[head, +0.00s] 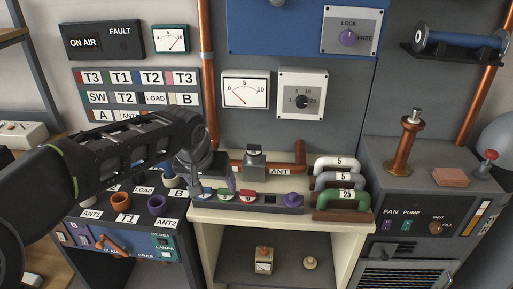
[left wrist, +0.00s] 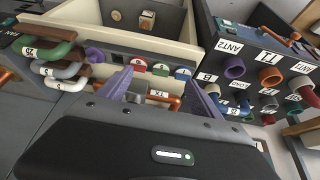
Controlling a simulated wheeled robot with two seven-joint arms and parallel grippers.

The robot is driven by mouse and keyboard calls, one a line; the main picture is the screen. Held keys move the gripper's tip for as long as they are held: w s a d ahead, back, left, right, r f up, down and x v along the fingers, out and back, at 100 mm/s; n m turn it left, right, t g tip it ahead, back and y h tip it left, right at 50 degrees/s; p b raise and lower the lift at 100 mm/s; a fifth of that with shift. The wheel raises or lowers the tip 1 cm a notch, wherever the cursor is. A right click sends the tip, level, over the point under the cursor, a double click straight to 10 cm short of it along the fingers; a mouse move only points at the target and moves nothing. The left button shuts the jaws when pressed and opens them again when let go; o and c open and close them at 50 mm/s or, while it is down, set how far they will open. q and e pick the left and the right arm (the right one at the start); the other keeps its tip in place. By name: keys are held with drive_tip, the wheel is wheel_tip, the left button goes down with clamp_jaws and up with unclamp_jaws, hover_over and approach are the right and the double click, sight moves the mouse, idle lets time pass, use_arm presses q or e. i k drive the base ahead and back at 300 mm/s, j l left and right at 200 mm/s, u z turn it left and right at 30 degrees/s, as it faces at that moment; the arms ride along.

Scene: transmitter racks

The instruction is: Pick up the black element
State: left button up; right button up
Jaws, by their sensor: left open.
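A dark holder strip (head: 230,208) lies along the front of the cream counter. It holds a blue-topped element (head: 206,194), a green-topped one (head: 226,195) and a red-topped one (head: 247,197). A small black piece (head: 270,199), which looks like the black element, sits right of the red one, beside a purple knob (head: 292,198). It is dark and hard to make out in the left wrist view (left wrist: 117,59). My left gripper (head: 218,186) is open above the strip's left part, its fingers apart with nothing between them; its fingers also show in the left wrist view (left wrist: 160,92). My right gripper is out of view.
A grey block with a dark top (head: 254,162) stands behind the strip on a copper pipe (head: 290,165). Curved coloured handles (head: 340,178) stand to the right. A patch panel with cup-like sockets (head: 121,201) lies to the left. A shelf below holds two small items.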

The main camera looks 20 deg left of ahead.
sight(252, 150)
drive_tip(key=i, duration=0.9)
